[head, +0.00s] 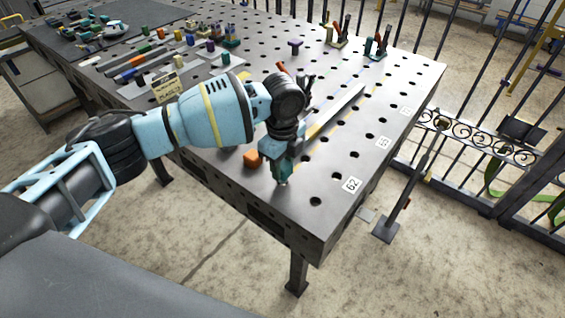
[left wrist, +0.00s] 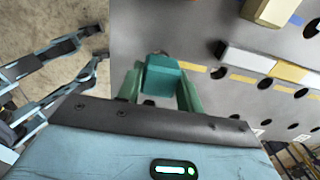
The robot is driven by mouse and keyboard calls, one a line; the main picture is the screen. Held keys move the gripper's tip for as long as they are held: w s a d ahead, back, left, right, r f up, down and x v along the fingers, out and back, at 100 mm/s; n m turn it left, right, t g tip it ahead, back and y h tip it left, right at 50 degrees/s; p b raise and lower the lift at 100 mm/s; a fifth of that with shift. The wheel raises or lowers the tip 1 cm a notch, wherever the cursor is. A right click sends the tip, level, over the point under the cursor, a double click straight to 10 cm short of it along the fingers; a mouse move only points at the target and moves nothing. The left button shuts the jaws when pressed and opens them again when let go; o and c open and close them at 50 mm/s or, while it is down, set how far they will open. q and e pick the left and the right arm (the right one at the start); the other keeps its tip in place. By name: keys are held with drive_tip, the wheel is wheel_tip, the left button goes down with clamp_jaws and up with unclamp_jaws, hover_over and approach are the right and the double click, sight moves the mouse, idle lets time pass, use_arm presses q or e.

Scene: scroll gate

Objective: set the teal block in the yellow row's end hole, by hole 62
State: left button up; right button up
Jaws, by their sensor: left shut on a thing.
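My left gripper (head: 282,178) is low over the near part of the perforated table (head: 228,188). In the left wrist view its green fingers are shut on the teal block (left wrist: 160,76). I cannot tell whether the block touches the table or is over a hole. A white number tag (head: 352,185), reading 62 upside down, lies right of the gripper near the table's edge. The yellow row shows as yellow dashes (left wrist: 243,78) beside holes, running right from the block in the left wrist view. The fingers and block hide the table beneath them.
An orange block (head: 252,159) stands close left of the gripper. A long grey bar (head: 336,110) lies beyond it. Toggle clamps (head: 376,46) and several coloured parts stand farther back. The table's near right corner is clear, and a fence runs along the right.

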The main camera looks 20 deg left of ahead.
use_arm(q)
drive_tip(key=shift+f, duration=0.45)
drive_tip(key=shift+f, duration=0.95)
idle(0.4)
drive_tip(key=o, duration=1.2)
drive_tip(key=shift+o, duration=0.2)
drive_tip(key=shift+r, duration=3.95)
drive_tip(key=shift+f, duration=0.1)
